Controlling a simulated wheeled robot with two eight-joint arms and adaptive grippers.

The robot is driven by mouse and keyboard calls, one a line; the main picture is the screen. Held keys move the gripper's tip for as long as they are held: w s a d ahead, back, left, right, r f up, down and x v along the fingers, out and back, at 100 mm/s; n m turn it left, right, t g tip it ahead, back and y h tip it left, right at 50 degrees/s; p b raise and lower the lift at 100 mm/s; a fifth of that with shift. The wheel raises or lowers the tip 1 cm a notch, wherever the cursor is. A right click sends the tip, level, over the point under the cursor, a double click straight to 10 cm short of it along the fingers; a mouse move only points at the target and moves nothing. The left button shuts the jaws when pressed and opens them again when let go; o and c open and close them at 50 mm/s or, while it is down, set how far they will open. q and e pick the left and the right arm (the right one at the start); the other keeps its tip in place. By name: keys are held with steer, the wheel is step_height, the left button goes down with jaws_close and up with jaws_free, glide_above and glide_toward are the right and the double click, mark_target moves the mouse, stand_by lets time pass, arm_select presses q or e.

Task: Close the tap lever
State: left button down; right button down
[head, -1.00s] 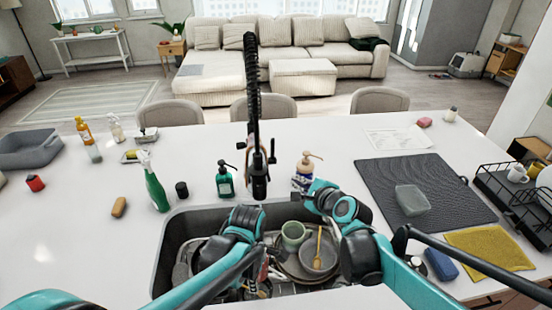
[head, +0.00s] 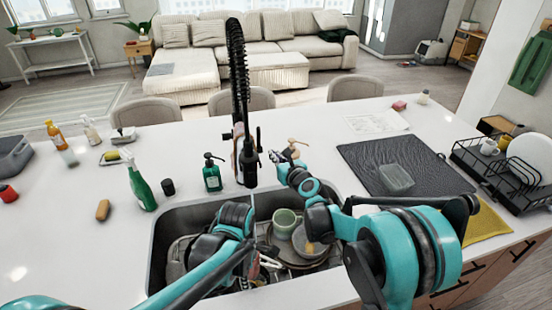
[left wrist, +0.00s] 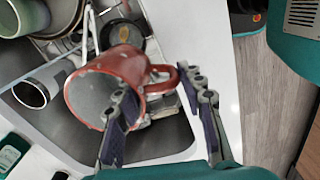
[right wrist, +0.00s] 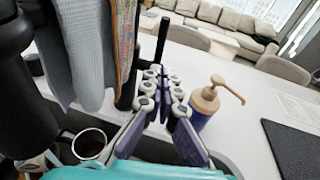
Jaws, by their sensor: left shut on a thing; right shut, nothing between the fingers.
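The black tap (head: 247,160) with its tall spring hose stands behind the sink (head: 170,232). Its thin dark lever (head: 258,138) points upward on the right side of the tap; it also shows upright in the right wrist view (right wrist: 162,40). My right gripper (head: 278,157) is shut and empty just right of the tap. In the right wrist view its fingertips (right wrist: 163,88) are close to the lever's base; contact cannot be told. My left gripper (left wrist: 160,92) is shut on a red mug (left wrist: 105,78) in the sink, fingers around its handle side. The head view hides that grip.
A brown-pump soap bottle (right wrist: 203,105) stands close right of my right gripper. Cloths (right wrist: 85,45) hang to its left. A green soap bottle (head: 212,175) stands left of the tap. The sink holds dishes, including a green cup (head: 285,222). A drying mat (head: 390,165) lies right.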

mark_target(259, 138)
steer(key=x, duration=0.6)
steer(key=b+x, duration=0.1)
steer(key=x, duration=0.1)
steer(key=shift+w+a+r, duration=0.25)
steer(key=shift+w+r, duration=0.05)
steer(key=shift+w, duration=0.1)
steer(key=shift+w+a+r, duration=0.15)
steer(key=shift+w, duration=0.25)
steer(key=shift+w+a+r, duration=0.1)
steer(key=shift+w+r, duration=0.15)
steer(key=shift+w, duration=0.2)
steer(key=shift+w+a+r, duration=0.15)
steer(key=shift+w+r, duration=0.1)
steer(key=shift+w, duration=0.15)
